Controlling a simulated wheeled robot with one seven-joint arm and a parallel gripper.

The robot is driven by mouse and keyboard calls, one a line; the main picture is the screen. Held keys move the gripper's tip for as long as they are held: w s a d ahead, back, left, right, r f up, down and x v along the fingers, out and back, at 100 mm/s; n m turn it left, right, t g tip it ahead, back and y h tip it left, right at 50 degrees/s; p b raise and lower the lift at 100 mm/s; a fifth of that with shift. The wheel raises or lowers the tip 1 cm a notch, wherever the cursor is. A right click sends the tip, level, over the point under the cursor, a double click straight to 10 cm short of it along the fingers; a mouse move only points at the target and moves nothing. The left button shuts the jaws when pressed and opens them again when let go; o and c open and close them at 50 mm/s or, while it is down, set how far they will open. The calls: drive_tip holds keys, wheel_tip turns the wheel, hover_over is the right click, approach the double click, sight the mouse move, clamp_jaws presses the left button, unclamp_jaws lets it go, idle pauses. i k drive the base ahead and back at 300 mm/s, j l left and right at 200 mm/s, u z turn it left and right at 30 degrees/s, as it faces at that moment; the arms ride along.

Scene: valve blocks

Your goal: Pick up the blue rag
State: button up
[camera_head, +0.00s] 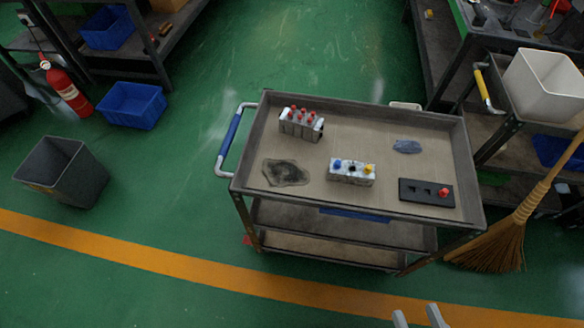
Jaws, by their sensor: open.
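The blue rag (407,146) lies flat and slightly crumpled on the top tray of the cart (350,125), toward its back right. My gripper (418,318) shows only in part at the bottom edge of the head view, with two pale fingers apart and nothing visible between them. It is in front of the cart, well apart from the rag. The rest of my arm is out of frame.
A broom (500,238) leans at right. Green floor in front is clear.

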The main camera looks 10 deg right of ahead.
sight(403, 146)
drive_tip(key=i+l+z, duration=0.2)
drive_tip(key=i, duration=0.7)
drive_tip(key=j, duration=0.1)
